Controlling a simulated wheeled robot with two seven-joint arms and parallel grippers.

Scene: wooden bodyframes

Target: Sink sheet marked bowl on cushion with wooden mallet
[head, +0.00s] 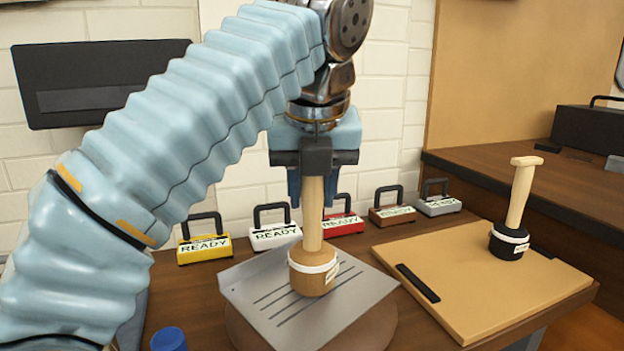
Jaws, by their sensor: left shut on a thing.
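My left gripper (314,185) comes down from above and is shut on the handle of a wooden mallet (313,272). The mallet is upright, head down, with a white labelled band around its light wooden head. Its head is over the middle of a grey metal sheet (365,284) and looks to be touching it or just above it; I cannot tell which. The sheet has several dark parallel lines and lies tilted on a round brown cushion (375,332). My right gripper is not in view.
A second mallet with a black head (509,243) stands on a tan board (470,270) at right. Several READY-labelled blocks, including yellow (204,250), white (275,236) and red (343,224), line the back. A blue cylinder (169,339) is at front left.

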